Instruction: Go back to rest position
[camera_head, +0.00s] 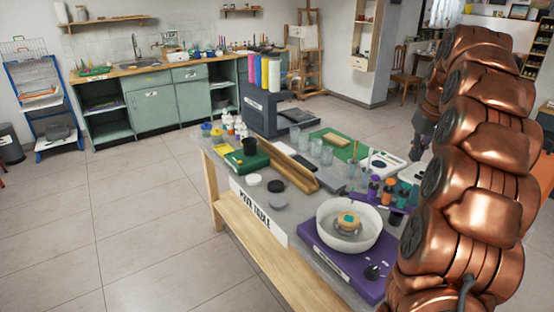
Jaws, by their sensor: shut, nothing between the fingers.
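My arm is copper-coloured and folded, standing tall at the right of the head view. Its far end comes down behind the nearer links. My gripper (417,143) is the small grey part there, partly hidden by the arm. It is shut and empty, and appears in front of the far right part of the table. Its fingertips are too small to make out clearly.
A long work table (262,229) holds a white bowl (365,240) on a purple base (323,256), several bottles, cups and a wooden channel (290,165). Green cabinets (153,108) stand behind. The tiled floor (120,220) at the left is clear.

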